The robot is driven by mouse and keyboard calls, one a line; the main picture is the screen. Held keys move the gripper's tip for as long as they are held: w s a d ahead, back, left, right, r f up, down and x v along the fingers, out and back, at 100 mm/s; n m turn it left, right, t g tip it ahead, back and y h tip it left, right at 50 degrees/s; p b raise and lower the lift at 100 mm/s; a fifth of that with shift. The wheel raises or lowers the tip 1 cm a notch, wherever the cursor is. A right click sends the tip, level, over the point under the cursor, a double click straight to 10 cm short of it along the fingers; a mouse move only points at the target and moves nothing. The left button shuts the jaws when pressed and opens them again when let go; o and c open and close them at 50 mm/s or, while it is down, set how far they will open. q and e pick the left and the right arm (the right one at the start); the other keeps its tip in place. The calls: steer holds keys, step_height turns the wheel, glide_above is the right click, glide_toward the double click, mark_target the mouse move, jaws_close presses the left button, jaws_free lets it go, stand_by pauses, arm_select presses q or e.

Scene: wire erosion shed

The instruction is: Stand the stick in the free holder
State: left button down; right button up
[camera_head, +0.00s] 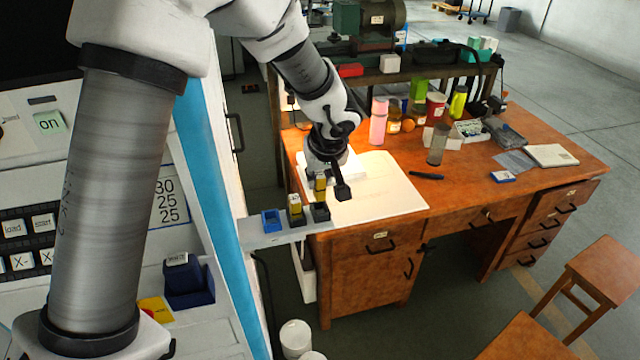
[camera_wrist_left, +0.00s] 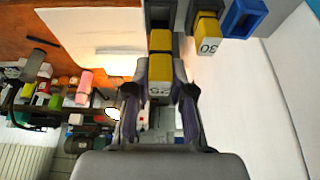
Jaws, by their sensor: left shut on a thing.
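A yellow stick (camera_head: 320,187) with a pale numbered label is between the fingers of my left gripper (camera_head: 329,187). In the left wrist view the stick (camera_wrist_left: 160,45) sits between both fingers, which are shut on it. Below it in the head view is a dark holder (camera_head: 320,213) at the shelf's right end; I see no other stick in it. I cannot tell whether the held stick touches this holder. The middle holder (camera_head: 296,219) carries another yellow stick (camera_head: 295,202), marked 30 in the wrist view (camera_wrist_left: 208,42). The blue holder (camera_head: 271,222) looks empty. My right gripper is not in view.
The holders stand in a row on a narrow pale shelf (camera_head: 256,239) beside the machine panel. A wooden desk (camera_head: 480,180) behind carries a pink bottle (camera_head: 378,121), several jars and a white sheet (camera_head: 385,190). A dark blue block (camera_head: 188,285) stands on the panel.

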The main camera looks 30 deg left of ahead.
mark_target(322, 182)
arm_select(q)
steer(key=f, duration=0.2)
steer(key=shift+w+f, duration=0.3)
steer(key=shift+f, duration=0.05)
steer(key=shift+s+d+r, duration=0.1)
steer(key=shift+s+r, duration=0.1)
steer(key=shift+s, duration=0.2)
steer(key=shift+w+f, duration=0.1)
steer(key=shift+f, duration=0.25)
steer(key=c, duration=1)
jaws_free()
steer(key=shift+w+f, duration=0.1)
steer(key=shift+w, duration=0.05)
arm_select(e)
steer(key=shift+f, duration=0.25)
